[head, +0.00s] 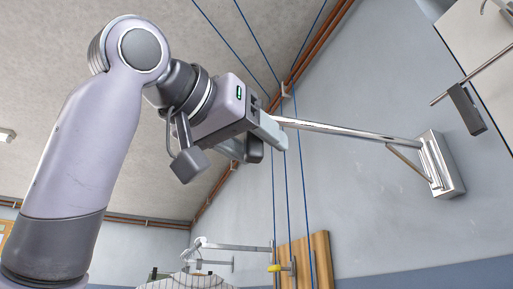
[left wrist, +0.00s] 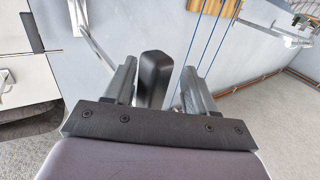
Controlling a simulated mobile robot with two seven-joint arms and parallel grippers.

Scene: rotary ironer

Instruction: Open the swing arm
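The swing arm (head: 345,130) is a shiny metal bar with a brace, reaching left from a metal wall bracket (head: 441,165). Part of the bar also shows in the left wrist view (left wrist: 95,45). My left gripper (head: 270,128) is at the bar's free end, which it partly hides. In the left wrist view a black rounded grip (left wrist: 153,75) stands between the fingers of the left gripper (left wrist: 157,88). The fingers are apart, with a visible gap on the right side of the grip; contact on its left side is unclear. My right gripper is in neither view.
Thin blue lines (head: 287,190) run past behind my left gripper. A white panel with a dark handle (head: 466,108) is at the upper right. A wooden board (head: 319,258), a yellow-handled fitting (head: 274,268) and a striped garment (head: 190,281) are low in the background.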

